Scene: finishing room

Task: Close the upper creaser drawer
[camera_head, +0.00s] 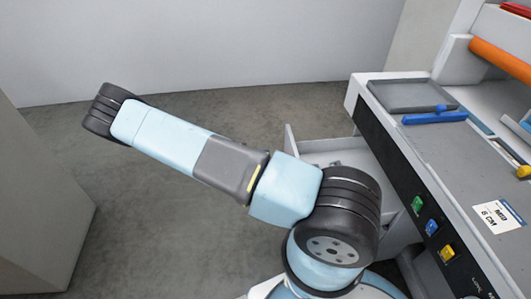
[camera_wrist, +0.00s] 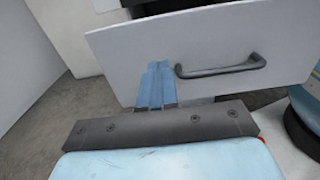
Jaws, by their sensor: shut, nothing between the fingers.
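A pulled-out drawer (camera_head: 313,146) of the creaser (camera_head: 433,165) shows in the camera_head view, partly hidden behind my arm. In the camera_wrist view its pale flat front (camera_wrist: 130,58) fills the upper part, with a dark grey bar handle (camera_wrist: 222,69) on it. My gripper (camera_wrist: 157,68) is shut and empty, its blue fingers together just left of the handle. The fingertips are in front of the drawer front; I cannot tell whether they touch it. In the camera_head view my gripper is hidden. I cannot tell from these views whether this is the upper drawer.
On the creaser top are a grey tray (camera_head: 410,95), a blue bar (camera_head: 435,117) and a white label card (camera_head: 498,216). Green, blue and yellow buttons line its dark front edge. A grey block (camera_head: 40,205) stands at the left. The floor (camera_head: 150,220) between is clear.

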